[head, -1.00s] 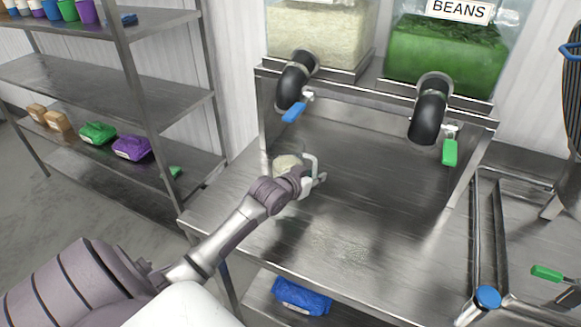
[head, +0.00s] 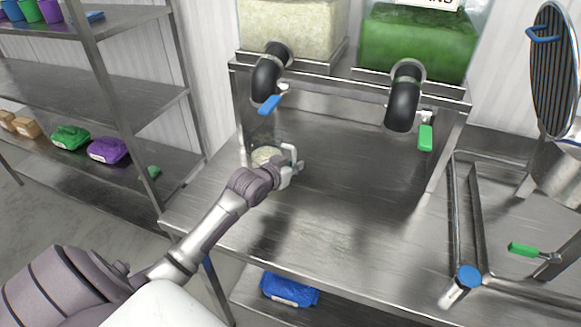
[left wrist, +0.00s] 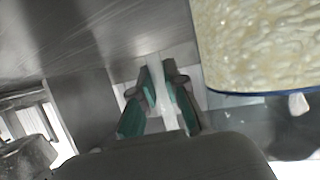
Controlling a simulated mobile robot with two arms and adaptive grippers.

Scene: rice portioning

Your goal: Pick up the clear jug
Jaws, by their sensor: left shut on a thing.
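The clear jug (head: 266,156), with pale rice in it, is on the left part of the steel counter, below and near the rice spout. Its white handle (head: 291,153) faces right. My left gripper (head: 287,173) is shut on the handle. In the left wrist view the gripper (left wrist: 160,95) has its green-padded fingers on either side of the pale handle, and the rice-filled jug (left wrist: 255,45) fills the upper right. I cannot tell whether the jug's base touches the counter. My right gripper is not in view.
A rice hopper (head: 290,28) with a blue-handled spout (head: 268,80) and a green hopper (head: 415,45) with a green-handled spout (head: 404,98) stand on a raised steel stand. Shelving (head: 120,85) is at left. The counter (head: 330,225) is clear right of the jug.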

